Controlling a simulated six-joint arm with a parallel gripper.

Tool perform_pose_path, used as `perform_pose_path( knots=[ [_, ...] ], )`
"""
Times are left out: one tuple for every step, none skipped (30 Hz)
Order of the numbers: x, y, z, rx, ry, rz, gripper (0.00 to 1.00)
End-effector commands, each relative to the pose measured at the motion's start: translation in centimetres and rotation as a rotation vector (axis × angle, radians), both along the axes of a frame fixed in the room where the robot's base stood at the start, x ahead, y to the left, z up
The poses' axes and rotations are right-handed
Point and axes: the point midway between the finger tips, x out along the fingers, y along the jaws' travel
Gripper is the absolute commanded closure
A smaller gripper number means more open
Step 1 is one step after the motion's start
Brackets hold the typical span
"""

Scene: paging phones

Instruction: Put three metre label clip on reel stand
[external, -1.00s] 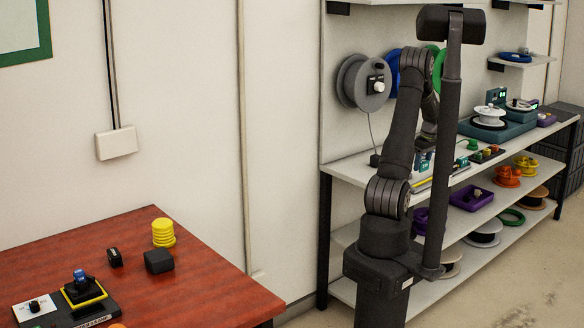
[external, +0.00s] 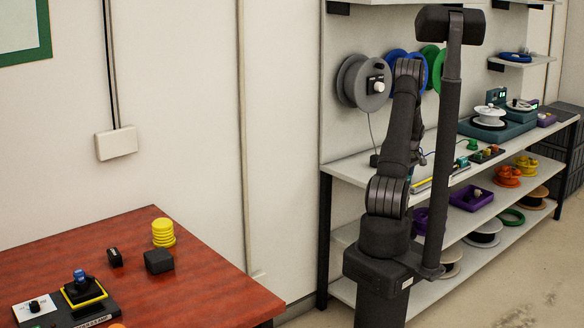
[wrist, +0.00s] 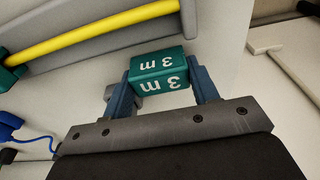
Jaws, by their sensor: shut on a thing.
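The three metre label clip (wrist: 158,66) is a teal block with white "3 m" lettering, upside down in the wrist view. My gripper (wrist: 160,75) is shut on it, with a blue finger on each side. The clip is held above a pale surface. In the external view my arm hides the gripper and clip. Which thing is the reel stand is not certain; a teal unit (external: 515,133) with white reels (external: 489,116) stands on the bench to the right.
A yellow rod (wrist: 95,37) lies in a grey holder at the wrist view's upper left. A blue item with a cable (wrist: 10,124) is at left. Grey (external: 352,82), blue and green reels hang on the wall behind the bench. Small coloured pieces (external: 487,153) stand to the right.

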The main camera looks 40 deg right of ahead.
Motion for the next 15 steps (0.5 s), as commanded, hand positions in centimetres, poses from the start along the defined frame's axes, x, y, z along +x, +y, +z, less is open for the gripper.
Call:
perform_pose_path(
  knots=[
    [0.0,-0.01,0.01,0.0,0.0,0.0,0.71],
    [-0.01,-0.01,0.0,0.0,0.0,0.0,0.71],
    [-0.01,0.0,-0.08,0.0,0.0,0.0,0.71],
    [-0.01,0.0,-0.17,0.001,0.0,0.0,0.71],
    [-0.01,0.01,-0.27,0.001,0.0,0.0,0.71],
    [-0.02,0.0,-0.3,0.001,0.0,0.0,0.42],
    [-0.01,0.0,-0.27,0.0,0.0,0.0,0.36],
    [-0.01,0.0,-0.26,0.0,0.0,0.0,0.3],
    [-0.01,0.0,-0.26,0.0,0.0,0.0,0.24],
    [-0.01,0.0,-0.25,0.0,0.0,0.0,0.24],
    [-0.01,0.0,-0.25,0.0,0.0,0.0,0.24],
    [0.0,-0.01,-0.25,0.0,0.0,0.0,0.24],
    [0.0,-0.01,-0.25,0.0,0.0,0.0,0.24],
    [0.0,-0.01,-0.24,0.0,0.0,0.0,0.24],
    [0.0,-0.01,-0.24,0.0,0.0,0.0,0.24]
  ],
)
